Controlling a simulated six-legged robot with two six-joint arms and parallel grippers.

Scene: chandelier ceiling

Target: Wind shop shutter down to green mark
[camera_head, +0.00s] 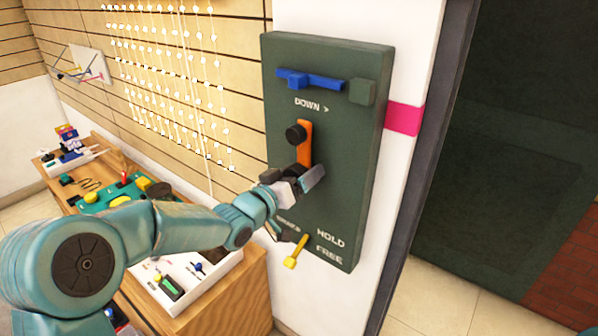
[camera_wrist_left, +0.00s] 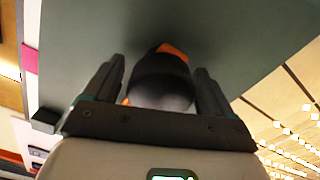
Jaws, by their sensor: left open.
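A dark green panel (camera_head: 350,130) on the wall carries an orange crank (camera_head: 305,150) with a black knob (camera_head: 296,134). "DOWN" with an arrow is printed above it. My left gripper (camera_head: 297,180) is at the panel, just below the visible knob, and hides the crank's lower end. In the left wrist view a black knob (camera_wrist_left: 162,82) lies between the two open fingers, with gaps beside it and orange behind. A yellow-tipped lever (camera_head: 295,252) sits low on the panel near "HOLD" and "FREE". I cannot make out a green mark. My right gripper is not in view.
A blue bar (camera_head: 312,80) and a green block (camera_head: 362,92) sit atop the panel. A pink band (camera_head: 404,118) marks the white post. A dark green surface (camera_head: 500,140) fills the right. A cluttered wooden bench (camera_head: 228,295) stands below, left. Bead strings (camera_head: 180,80) hang beside the panel.

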